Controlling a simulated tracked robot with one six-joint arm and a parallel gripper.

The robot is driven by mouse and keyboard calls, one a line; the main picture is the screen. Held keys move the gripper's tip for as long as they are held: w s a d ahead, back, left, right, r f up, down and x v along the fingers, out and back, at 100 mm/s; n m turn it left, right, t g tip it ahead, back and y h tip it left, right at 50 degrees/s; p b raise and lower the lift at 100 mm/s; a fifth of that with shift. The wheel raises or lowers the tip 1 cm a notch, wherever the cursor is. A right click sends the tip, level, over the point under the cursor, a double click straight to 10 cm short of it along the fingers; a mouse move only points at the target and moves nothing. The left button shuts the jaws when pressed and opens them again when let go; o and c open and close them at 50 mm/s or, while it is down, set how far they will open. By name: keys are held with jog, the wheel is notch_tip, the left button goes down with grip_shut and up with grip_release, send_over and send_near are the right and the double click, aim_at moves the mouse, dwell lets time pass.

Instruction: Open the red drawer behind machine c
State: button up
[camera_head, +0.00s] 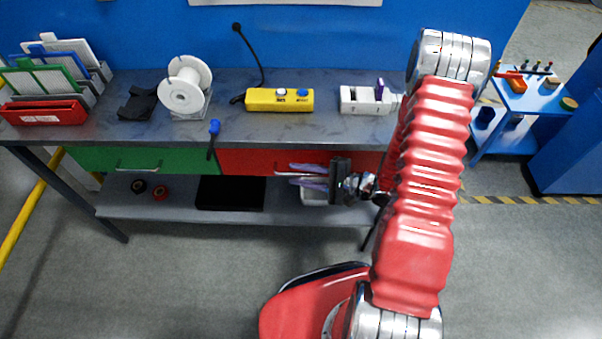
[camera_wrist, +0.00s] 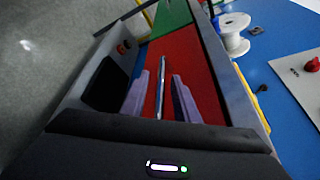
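The red drawer (camera_head: 240,161) is shut under the right half of the grey workbench top. Its front also fills the middle of the wrist view (camera_wrist: 203,72). Its metal bar handle (camera_wrist: 162,86) shows between my two fingers in the wrist view, with a gap on each side. My gripper (camera_head: 297,174), with purple-grey fingers, is open in front of the drawer, at the handle's height. In the wrist view my gripper (camera_wrist: 163,92) has one finger on each side of the handle. I cannot tell whether the fingertips reach past the bar.
A green drawer (camera_head: 140,159) adjoins on the left. The lower shelf (camera_head: 165,208) holds a black box (camera_head: 231,193) and small round parts. The bench top (camera_head: 230,128) carries a white spool (camera_head: 184,86), a yellow button box (camera_head: 280,100) and racks. The floor in front is clear.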

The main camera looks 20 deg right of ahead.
jog(key=shift+c, duration=0.7)
grip_shut()
jog(key=shift+d, duration=0.15)
jog(key=shift+s+f, duration=0.1)
